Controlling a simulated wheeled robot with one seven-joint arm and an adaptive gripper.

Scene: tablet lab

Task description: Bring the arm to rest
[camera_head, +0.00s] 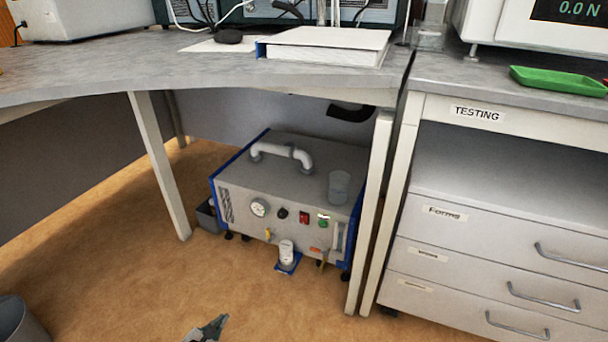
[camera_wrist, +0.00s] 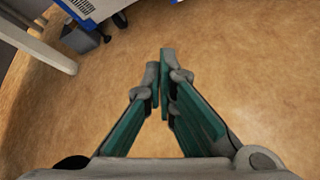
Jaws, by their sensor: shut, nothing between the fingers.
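My gripper (camera_wrist: 160,72) fills the lower middle of the wrist view, with grey links and green finger pads. Its fingers are together and hold nothing. It hangs over the bare brown floor (camera_wrist: 240,60). In the head view only a small part of my gripper (camera_head: 208,330) shows at the bottom edge, low over the floor and in front of the desk. The rest of my arm is out of the head view.
A grey pump box (camera_head: 290,180) stands under the desk (camera_head: 130,62); its blue-edged corner shows at the wrist view's top left. Desk legs (camera_head: 160,165) and a drawer cabinet (camera_head: 480,250) flank it. A bin (camera_head: 18,322) stands lower left. The front floor is clear.

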